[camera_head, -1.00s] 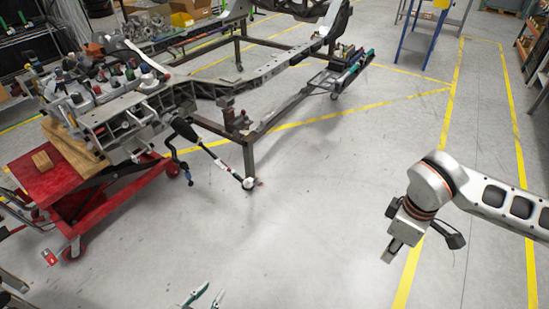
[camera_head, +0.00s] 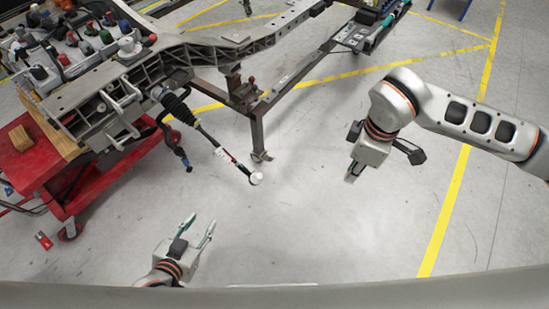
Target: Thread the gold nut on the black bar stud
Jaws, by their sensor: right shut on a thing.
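The black bar (camera_head: 207,136) slopes down to the right from a ribbed black boot under the chassis. Its lower end carries a pale round joint (camera_head: 256,178) above the floor; the stud there is too small to make out. My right gripper (camera_head: 351,177) points down, to the right of that end and clear of it. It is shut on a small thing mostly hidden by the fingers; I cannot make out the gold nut. My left gripper (camera_head: 199,227) is open and empty, fingers up, below the bar in the picture.
The chassis frame (camera_head: 183,56) and its steel leg (camera_head: 257,134) stand behind the bar. A red lift cart (camera_head: 88,186) with a wooden block (camera_head: 20,138) is at left. The floor (camera_head: 290,235) between my grippers is clear.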

